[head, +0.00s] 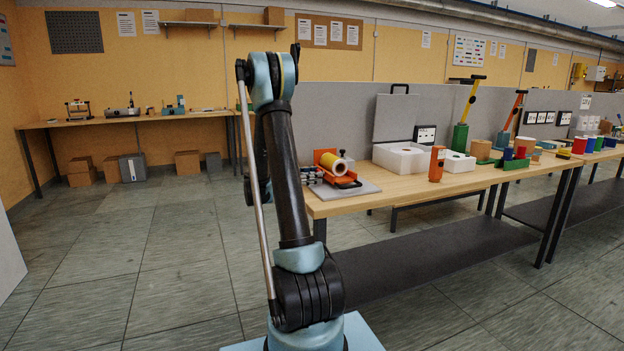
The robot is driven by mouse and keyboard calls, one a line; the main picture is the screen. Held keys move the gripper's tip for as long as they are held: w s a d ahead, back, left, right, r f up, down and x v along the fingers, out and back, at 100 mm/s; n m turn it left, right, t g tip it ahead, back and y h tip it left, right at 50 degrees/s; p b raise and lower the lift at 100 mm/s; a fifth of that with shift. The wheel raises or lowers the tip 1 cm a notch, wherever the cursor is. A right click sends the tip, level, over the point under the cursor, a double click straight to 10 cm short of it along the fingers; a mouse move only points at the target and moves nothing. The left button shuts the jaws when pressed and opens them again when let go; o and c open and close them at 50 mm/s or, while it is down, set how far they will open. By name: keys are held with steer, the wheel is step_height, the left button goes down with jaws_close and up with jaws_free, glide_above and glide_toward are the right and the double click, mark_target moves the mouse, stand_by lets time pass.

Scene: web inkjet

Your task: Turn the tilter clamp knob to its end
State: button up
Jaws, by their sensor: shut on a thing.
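An orange device with a yellow roll (334,163) stands on a grey base plate (366,188) at the near left end of the long table. My arm stands upright in front and folds down behind itself. It hides its own end, so I do not see my gripper or what it touches.
A back bench (150,117) holds small devices.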

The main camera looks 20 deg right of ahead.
steer(key=shift+w+m, duration=0.15)
steer(key=shift+m, duration=0.95)
steer(key=o, duration=1.1)
steer(key=shift+a, duration=0.15)
steer(key=a, duration=1.1)
steer(key=shift+s+a, duration=0.2)
steer(key=shift+a, duration=0.2)
